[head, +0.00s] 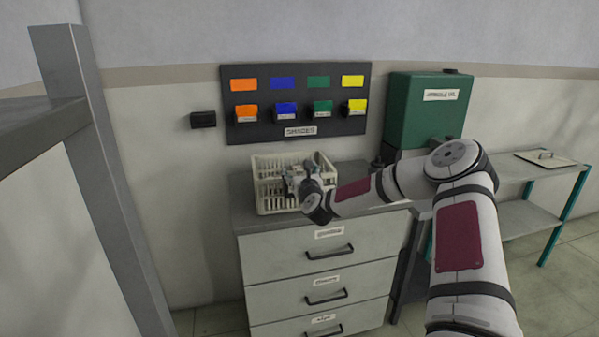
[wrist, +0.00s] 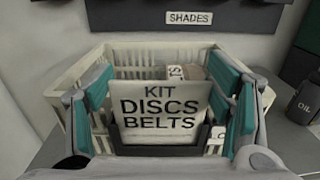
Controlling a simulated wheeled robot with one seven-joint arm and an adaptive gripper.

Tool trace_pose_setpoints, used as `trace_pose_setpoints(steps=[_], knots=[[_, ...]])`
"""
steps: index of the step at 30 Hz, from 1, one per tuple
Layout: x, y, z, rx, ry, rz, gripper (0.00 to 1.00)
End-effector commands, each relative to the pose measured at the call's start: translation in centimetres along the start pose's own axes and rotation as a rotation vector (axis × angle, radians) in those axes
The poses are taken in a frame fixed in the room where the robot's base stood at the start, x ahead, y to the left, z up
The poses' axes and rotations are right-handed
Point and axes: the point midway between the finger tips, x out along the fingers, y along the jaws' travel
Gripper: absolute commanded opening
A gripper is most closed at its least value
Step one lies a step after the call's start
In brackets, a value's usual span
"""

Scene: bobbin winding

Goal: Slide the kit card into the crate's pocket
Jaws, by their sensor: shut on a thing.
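The kit card (wrist: 160,105), pale with the words KIT DISCS BELTS, stands upright in the wrist view. The dark pocket (wrist: 160,150) is on the near side of the cream crate (wrist: 72,76). The card's lower edge appears to be within the pocket, behind its front lip; I cannot tell how deep. In the head view my gripper (head: 312,180) is over the near right part of the crate (head: 275,207), and the card is not clear there.
The crate stands on a grey drawer cabinet (head: 320,240) and holds a few pale items. A dark SHADES board (head: 295,102) with coloured bins is on the wall behind. A dark oil bottle (wrist: 304,103) stands to the right. A green machine (head: 426,112) is further right.

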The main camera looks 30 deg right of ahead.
Motion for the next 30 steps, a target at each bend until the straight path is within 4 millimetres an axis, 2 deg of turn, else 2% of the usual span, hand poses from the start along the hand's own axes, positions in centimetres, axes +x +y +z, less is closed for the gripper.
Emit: trace_pose_setpoints(steps=[9, 23, 24, 26, 27, 30], knots=[[0.02, -0.05, -0.73, 0.0, 0.0, -0.001, 0.55], [0.01, -0.03, -0.77, 0.0, 0.0, 0.0, 0.55], [0.01, -0.03, -0.77, 0.0, 0.0, 0.0, 0.8], [0.01, -0.03, -0.77, 0.0, 0.0, 0.0, 0.94], [0.01, -0.03, -0.77, 0.0, 0.0, 0.0, 0.97], [0.01, -0.03, -0.78, 0.0, 0.0, 0.0, 0.97]])
